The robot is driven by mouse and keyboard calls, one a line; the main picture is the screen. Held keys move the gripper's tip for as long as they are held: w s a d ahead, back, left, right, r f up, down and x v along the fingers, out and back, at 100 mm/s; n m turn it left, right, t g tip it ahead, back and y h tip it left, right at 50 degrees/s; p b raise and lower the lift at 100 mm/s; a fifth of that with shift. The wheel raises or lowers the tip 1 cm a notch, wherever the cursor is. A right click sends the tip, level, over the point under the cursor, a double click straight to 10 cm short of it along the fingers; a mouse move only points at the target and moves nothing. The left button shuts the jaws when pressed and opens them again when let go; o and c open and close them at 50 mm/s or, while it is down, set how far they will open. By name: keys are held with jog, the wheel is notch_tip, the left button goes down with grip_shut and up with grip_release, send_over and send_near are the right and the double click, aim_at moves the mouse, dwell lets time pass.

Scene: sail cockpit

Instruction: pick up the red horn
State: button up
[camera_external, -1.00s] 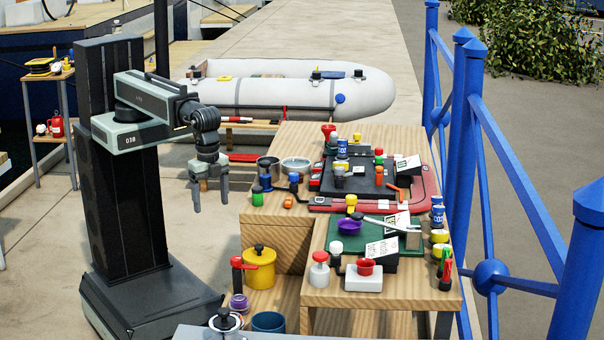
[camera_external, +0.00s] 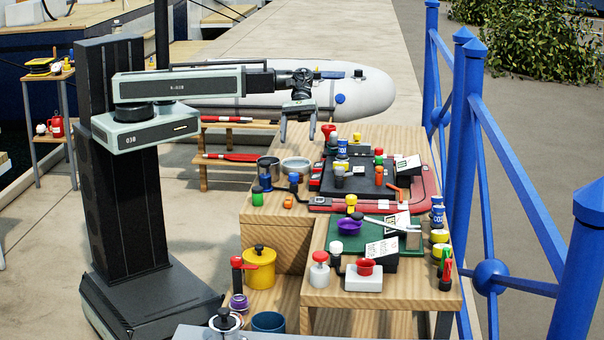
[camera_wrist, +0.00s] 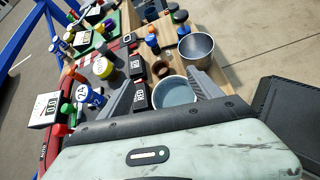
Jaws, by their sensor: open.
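A red flared piece (camera_external: 328,131), which looks like the red horn, stands at the back left of the upper tabletop (camera_external: 262,210) in the external view. My gripper (camera_external: 298,137) is open and empty, fingers pointing down, in the air just left of it and above the back of the table. In the wrist view my gripper's fingers (camera_wrist: 163,98) are spread apart with a grey bowl (camera_wrist: 175,91) below and between them. I cannot make out the red horn for sure in the wrist view; my gripper body hides the lower part of that view.
A metal pot (camera_external: 267,170) and the bowl (camera_external: 296,165) stand near the table's left edge. Blue-labelled cans (camera_external: 342,149) and a red-framed black tray (camera_external: 360,184) crowd the right side. A blue railing (camera_external: 460,140) runs along the right.

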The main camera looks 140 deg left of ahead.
jog(key=s+a+f+n+t+y+b, duration=0.1)
jog(key=s+a+n+t, duration=0.2)
jog(key=a, duration=0.4)
jog(key=s+a+n+y+b, duration=0.2)
jog(key=s+a, duration=0.4)
jog(key=a, duration=0.1)
jog(key=n+t+y+b, duration=0.2)
jog(key=n, duration=0.2)
send_near(329, 126)
jog(key=shift+w+d+f, duration=0.25)
jog(key=shift+w+f, duration=0.25)
jog(key=shift+f, duration=0.05)
jog(key=shift+w+d+f, duration=0.25)
jog(key=shift+w+f, duration=0.25)
jog(key=shift+f, duration=0.05)
jog(key=shift+x, duration=1.15)
jog(key=b+x, duration=0.2)
jog(key=x, duration=0.3)
jog(key=shift+w, duration=0.4)
jog(key=shift+r, duration=0.15)
jog(key=c, duration=1.6)
jog(key=shift+o, duration=0.2)
notch_tip(329, 126, up, 10)
jog(key=p, duration=1)
jog(key=shift+r, duration=0.15)
